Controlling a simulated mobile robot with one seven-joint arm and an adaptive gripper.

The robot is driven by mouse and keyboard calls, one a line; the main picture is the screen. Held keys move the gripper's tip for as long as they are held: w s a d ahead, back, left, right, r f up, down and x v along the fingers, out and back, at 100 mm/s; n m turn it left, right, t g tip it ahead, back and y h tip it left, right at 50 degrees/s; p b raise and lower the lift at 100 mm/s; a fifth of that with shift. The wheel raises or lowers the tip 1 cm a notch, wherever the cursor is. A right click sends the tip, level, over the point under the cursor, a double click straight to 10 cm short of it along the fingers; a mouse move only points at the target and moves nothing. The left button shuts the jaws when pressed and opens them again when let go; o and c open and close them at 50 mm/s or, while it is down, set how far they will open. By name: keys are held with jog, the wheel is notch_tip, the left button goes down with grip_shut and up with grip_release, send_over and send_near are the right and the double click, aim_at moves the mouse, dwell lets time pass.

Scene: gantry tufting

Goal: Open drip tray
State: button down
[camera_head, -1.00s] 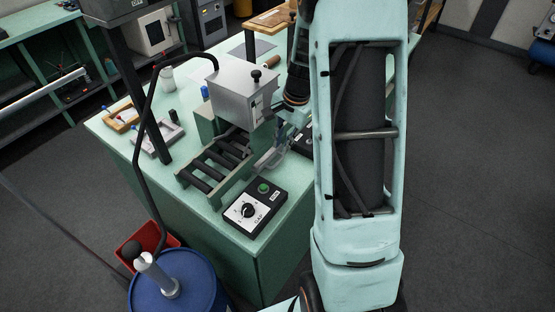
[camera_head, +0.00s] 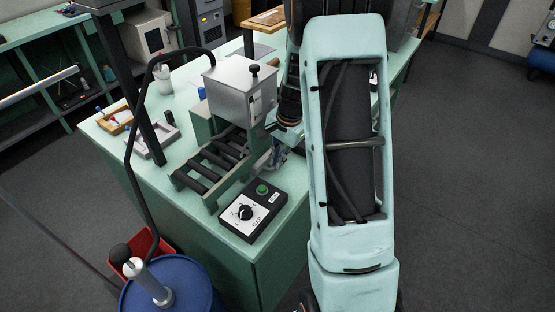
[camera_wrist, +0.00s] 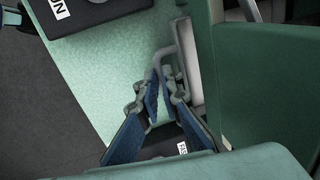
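The drip tray appears to be the flat grey part with a bent grey handle (camera_wrist: 186,55) beside the machine's green side wall in the wrist view. My gripper (camera_wrist: 162,82) has two blue fingers, with a narrow gap between their tips. The tips are right at the near end of the handle; I cannot tell whether they touch it or have it between them. In the head view my gripper (camera_head: 268,162) is low at the machine's right side, partly hidden by my arm. The tray cannot be made out there.
The machine has a grey box housing (camera_head: 240,88) and a black roller conveyor (camera_head: 210,168). A black control box (camera_head: 250,211) with a dial and green button sits on the bench's front corner. A blue drum (camera_head: 178,290) and a red bin (camera_head: 150,243) stand on the floor.

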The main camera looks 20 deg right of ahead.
dwell(0.4)
jog(key=s+d+b, duration=0.4)
jog(key=s+d, duration=0.2)
jog(key=s, duration=0.4)
jog(key=shift+d, duration=0.15)
jog(key=shift+f, duration=0.15)
jog(key=c, duration=2.4)
grip_release()
jog(key=shift+w, duration=0.1)
jog(key=r, duration=0.4)
jog(key=s+d+r, duration=0.1)
jog(key=r, duration=0.7)
jog(key=shift+s+d, duration=0.2)
jog(key=shift+s, duration=0.2)
